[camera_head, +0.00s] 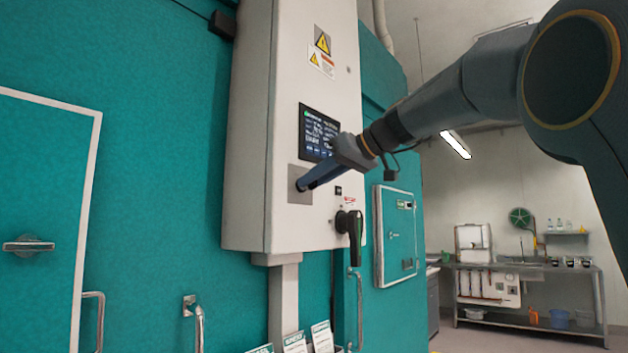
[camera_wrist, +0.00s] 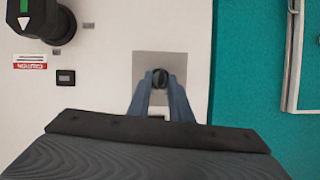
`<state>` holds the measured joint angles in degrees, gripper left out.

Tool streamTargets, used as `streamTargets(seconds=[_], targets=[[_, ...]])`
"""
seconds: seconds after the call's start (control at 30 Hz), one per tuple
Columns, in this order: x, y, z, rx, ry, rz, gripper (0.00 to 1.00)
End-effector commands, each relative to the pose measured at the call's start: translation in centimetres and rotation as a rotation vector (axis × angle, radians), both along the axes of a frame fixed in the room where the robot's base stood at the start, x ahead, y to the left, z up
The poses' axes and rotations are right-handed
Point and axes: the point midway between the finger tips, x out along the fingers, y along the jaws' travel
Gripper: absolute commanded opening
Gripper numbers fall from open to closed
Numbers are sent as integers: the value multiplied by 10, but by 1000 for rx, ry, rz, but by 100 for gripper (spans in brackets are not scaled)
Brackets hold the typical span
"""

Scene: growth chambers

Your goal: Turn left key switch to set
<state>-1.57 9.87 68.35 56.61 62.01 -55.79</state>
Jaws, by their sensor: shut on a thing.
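The key switch (camera_wrist: 160,78) is a small dark round knob on a square grey metal plate (camera_wrist: 179,62), set in a white control cabinet (camera_head: 297,60). In the head view the same grey plate (camera_head: 292,183) shows below the screen, and my gripper hides the switch itself. My gripper (camera_head: 301,185) reaches in from the right. In the wrist view both blue fingertips (camera_wrist: 160,85) are at the switch, one on each side, shut on it. The switch's labels and pointing direction cannot be read.
A black rotary handle (camera_head: 350,225) sticks out on the cabinet below right of the plate. A dark display screen (camera_head: 320,130) is just above. A teal door (camera_head: 35,220) with a handle is at left. Open floor and a steel bench (camera_head: 530,268) lie at right.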

Motion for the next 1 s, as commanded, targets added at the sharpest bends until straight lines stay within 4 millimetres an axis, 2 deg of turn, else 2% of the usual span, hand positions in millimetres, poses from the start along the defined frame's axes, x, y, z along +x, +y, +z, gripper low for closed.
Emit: streamTargets(seconds=[0.5, 1.0], targets=[[3, -2, -4, 218, 288, 3, 0], [3, -2, -4, 266, 351, 4, 0]])
